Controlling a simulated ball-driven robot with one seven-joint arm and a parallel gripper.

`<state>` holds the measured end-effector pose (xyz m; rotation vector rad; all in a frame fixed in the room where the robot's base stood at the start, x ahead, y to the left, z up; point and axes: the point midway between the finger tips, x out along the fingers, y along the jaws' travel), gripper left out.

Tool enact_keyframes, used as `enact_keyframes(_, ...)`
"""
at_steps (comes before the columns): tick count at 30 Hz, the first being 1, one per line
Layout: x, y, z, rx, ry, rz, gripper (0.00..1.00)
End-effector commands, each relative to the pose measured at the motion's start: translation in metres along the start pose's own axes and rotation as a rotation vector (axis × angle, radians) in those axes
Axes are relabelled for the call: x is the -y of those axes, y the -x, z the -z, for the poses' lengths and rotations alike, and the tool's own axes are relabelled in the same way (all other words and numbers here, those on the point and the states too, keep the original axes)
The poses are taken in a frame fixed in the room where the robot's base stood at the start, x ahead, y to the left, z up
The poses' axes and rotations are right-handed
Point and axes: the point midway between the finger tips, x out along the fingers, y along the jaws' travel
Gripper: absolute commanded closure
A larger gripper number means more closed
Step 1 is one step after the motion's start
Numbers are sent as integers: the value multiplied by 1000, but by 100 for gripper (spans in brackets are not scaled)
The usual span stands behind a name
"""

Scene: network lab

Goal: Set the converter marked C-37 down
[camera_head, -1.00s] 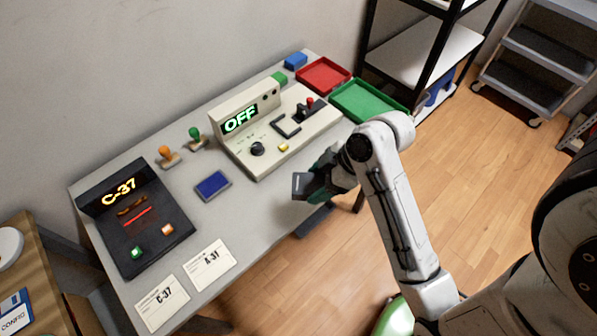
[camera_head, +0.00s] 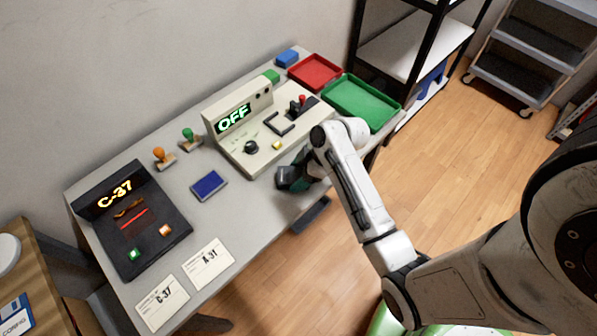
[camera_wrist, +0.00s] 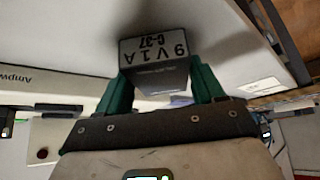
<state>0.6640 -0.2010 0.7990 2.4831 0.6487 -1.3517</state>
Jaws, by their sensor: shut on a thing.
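The converter (camera_wrist: 158,68) is a dark grey box whose pale label reads "9V1A C-37" in the wrist view. My gripper (camera_wrist: 162,84) is shut on it, one green finger on each side. In the head view the converter (camera_head: 288,179) shows as a dark block over the front edge of the grey table (camera_head: 245,215), just in front of the beige test unit (camera_head: 238,156). My gripper (camera_head: 308,170) is partly hidden by my arm there. I cannot tell whether the converter touches the table.
The test unit's display reads OFF. A black reader (camera_head: 160,237) shows C-37. A blue pad (camera_head: 209,185), two stamps and cards C-37 (camera_head: 162,303) and A-31 (camera_head: 206,263) lie on the table. Red (camera_head: 315,72) and green (camera_head: 361,102) trays stand at the far end. Bare table lies near the pad.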

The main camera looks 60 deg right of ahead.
Motion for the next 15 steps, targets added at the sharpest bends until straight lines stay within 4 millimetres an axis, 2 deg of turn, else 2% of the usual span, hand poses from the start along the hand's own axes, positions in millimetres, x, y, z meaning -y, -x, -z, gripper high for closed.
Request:
enact_keyframes(9,0,-3,-2,-1,0,0,72)
enact_keyframes(10,0,-2,-2,0,0,0,30)
enact_keyframes(15,0,-2,-1,0,0,0,14)
